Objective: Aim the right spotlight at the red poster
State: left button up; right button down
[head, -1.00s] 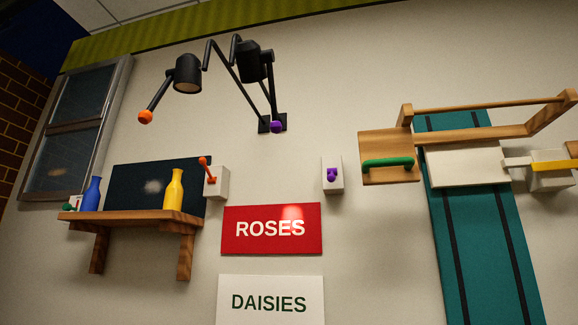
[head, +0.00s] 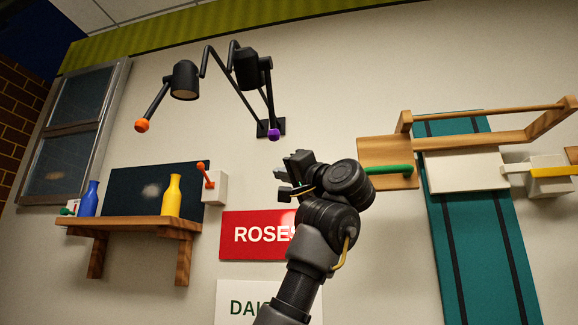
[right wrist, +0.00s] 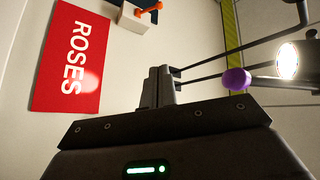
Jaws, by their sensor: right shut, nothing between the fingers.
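The right spotlight (head: 247,68) is a black lamp on a thin black arm, with a purple knob (head: 274,135) on its handle. In the right wrist view its lit face (right wrist: 287,62) and purple knob (right wrist: 237,79) are at the right. The red poster (head: 255,222) reads ROSES; its right part is hidden behind my arm. It also shows in the right wrist view (right wrist: 55,60), with a bright light patch on it. My right gripper (head: 288,174) is shut and empty, below the purple knob and apart from it. My left gripper is out of view.
The left spotlight (head: 184,80) has an orange knob (head: 142,126). A white box with an orange lever (head: 208,178), a shelf (head: 130,222) with bottles and a white DAISIES poster (head: 235,290) are nearby. A wooden panel with a green handle (head: 388,169) is at right.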

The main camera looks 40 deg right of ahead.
jog(key=s+d+r+t, duration=0.1)
jog(key=s+r, duration=0.2)
jog(key=s, duration=0.3)
jog(key=s+r+t, duration=0.1)
jog(key=s+r, duration=0.2)
jog(key=s, duration=0.4)
jog(key=p+x, duration=0.8)
jog(key=x, duration=0.3)
jog(key=shift+m+y, duration=0.3)
jog(key=shift+y, duration=0.1)
jog(key=a+f, duration=0.3)
jog(key=shift+s+a+f+p, duration=0.15)
jog(key=shift+p, duration=0.15)
jog(key=b, duration=0.1)
jog(key=a+b, duration=0.1)
jog(key=shift+s+f+b, duration=0.2)
jog(key=shift+f+b, duration=0.1)
jog(key=shift+f, duration=0.1)
